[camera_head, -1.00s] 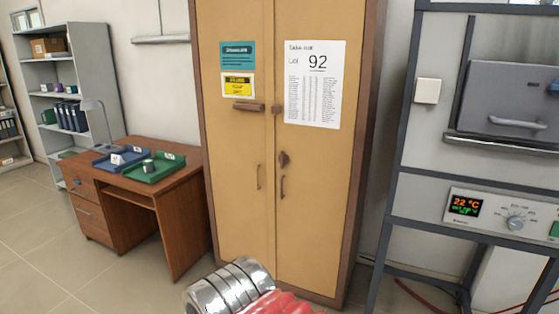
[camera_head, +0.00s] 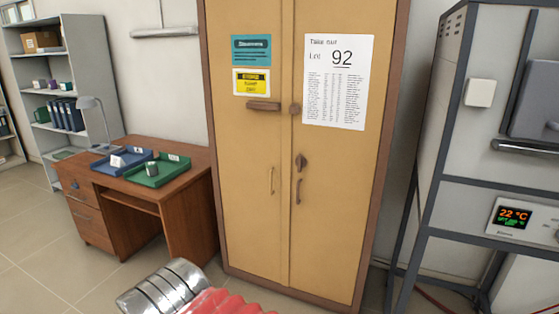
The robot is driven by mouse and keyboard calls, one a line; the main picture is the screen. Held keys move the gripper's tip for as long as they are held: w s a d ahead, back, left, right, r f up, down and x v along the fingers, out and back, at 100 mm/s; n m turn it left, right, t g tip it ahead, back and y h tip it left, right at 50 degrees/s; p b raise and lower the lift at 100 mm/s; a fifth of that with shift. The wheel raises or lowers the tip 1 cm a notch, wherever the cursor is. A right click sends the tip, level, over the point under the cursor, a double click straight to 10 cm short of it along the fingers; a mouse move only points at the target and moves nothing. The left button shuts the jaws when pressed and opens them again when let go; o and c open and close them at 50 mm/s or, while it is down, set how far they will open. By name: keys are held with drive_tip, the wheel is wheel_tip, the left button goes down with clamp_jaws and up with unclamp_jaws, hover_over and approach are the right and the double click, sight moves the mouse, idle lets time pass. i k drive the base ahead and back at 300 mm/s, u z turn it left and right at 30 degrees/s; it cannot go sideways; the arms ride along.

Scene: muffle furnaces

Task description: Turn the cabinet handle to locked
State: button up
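A tall tan two-door cabinet (camera_head: 245,210) with a brown frame stands in the middle of the view, both doors closed. A brown handle bar (camera_head: 263,106) lies horizontally on the left door, below a yellow label. A small brown knob (camera_head: 295,109) sits beside it at the door seam. A dark brown turn piece (camera_head: 300,162) is on the right door, above a vertical pull (camera_head: 298,191). A thinner pull (camera_head: 272,180) is on the left door. A silver ringed part and a red ribbed part of my arm show at the bottom edge; my gripper fingers are not in view.
A wooden desk (camera_head: 188,207) with a blue tray (camera_head: 108,166) and a green tray (camera_head: 178,171) stands left of the cabinet. A furnace on a dark metal frame (camera_head: 424,220) stands close on the right. Tiled floor is clear at front left.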

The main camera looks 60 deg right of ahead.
sight(300, 162)
drive_tip(key=u, duration=0.05)
drive_tip(key=i, duration=0.75)
drive_tip(key=z, duration=0.6)
drive_tip(key=i, duration=0.7)
drive_tip(key=z, duration=0.45)
